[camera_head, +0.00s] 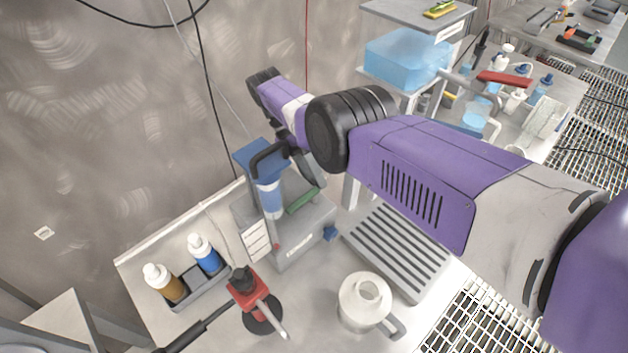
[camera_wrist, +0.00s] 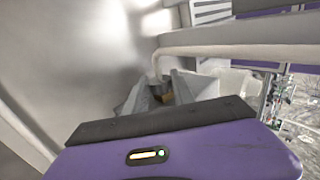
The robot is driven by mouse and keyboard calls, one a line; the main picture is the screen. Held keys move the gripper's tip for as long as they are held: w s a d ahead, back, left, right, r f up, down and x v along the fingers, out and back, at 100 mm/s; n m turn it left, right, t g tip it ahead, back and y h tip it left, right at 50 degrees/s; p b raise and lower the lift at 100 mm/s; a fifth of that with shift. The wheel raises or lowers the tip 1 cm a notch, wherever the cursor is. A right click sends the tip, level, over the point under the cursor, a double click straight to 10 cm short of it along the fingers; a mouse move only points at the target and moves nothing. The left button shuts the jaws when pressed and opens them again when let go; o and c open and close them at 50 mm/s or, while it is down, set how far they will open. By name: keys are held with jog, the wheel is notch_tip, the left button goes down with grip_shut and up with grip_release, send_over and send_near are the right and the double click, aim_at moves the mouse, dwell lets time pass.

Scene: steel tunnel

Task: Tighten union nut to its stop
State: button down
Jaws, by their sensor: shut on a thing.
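In the wrist view my gripper (camera_wrist: 158,92) has its two grey fingers closed around a small dark, ring-like part, which I take to be the union nut (camera_wrist: 159,87). A brass-coloured spot shows just below it between the fingers. A pale pipe (camera_wrist: 157,64) rises from the nut and bends away to the right. The stop and the thread are too small or too hidden to make out.
In the head view a grey stand with a blue top (camera_head: 258,156) is close below my wrist. A slatted tray (camera_head: 397,250), a white jug (camera_head: 364,300), a red clamp-like tool (camera_head: 250,287) and two bottles (camera_head: 204,253) share the bench. A metal wall rises behind.

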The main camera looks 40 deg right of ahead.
jog(key=shift+w, duration=0.1)
jog(key=c, duration=1.1)
grip_release()
jog(key=shift+o, duration=0.2)
jog(key=p, duration=0.3)
jog(key=shift+r+t, duration=0.15)
jog(key=shift+t, duration=0.15)
jog(key=p, duration=0.3)
jog(key=shift+r+t, duration=0.1)
jog(key=shift+t, duration=0.3)
